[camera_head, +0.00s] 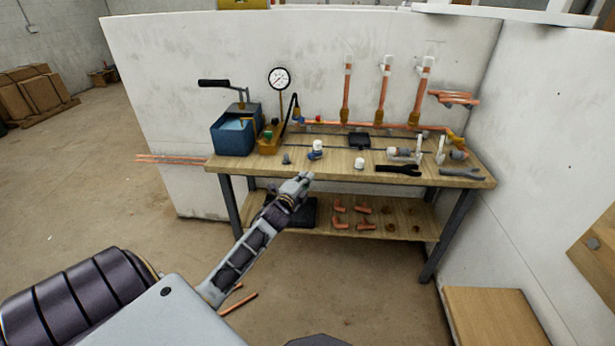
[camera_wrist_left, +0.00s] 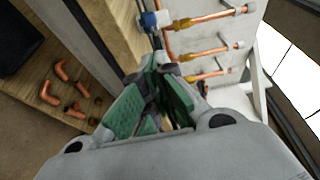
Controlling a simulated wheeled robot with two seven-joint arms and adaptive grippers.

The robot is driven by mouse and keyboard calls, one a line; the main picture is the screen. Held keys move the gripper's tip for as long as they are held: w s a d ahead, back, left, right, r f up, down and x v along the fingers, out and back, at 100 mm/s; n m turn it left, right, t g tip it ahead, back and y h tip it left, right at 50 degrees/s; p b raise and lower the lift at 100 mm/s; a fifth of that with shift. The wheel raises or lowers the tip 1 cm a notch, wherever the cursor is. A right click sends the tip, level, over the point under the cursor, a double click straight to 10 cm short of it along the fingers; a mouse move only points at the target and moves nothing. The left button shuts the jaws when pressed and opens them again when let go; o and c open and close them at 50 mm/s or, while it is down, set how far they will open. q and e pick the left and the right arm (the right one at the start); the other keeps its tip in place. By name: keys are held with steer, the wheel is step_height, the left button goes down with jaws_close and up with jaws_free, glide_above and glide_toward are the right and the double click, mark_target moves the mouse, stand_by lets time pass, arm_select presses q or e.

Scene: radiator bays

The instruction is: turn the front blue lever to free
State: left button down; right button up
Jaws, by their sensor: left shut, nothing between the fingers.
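I cannot clearly make out a blue lever. A small blue and white fitting (camera_head: 316,150) stands near the front edge of the bench, left of the middle. A blue and white fitting also shows at the top of the left wrist view (camera_wrist_left: 155,19), beyond the fingers. My left gripper (camera_head: 302,178) is shut and empty at the bench's front edge, apart from that fitting as far as I can see. Its green-padded fingers fill the middle of the left wrist view (camera_wrist_left: 155,90). My right gripper is not in view.
Copper elbows (camera_head: 340,222) lie on the lower shelf. A wall closes the right side.

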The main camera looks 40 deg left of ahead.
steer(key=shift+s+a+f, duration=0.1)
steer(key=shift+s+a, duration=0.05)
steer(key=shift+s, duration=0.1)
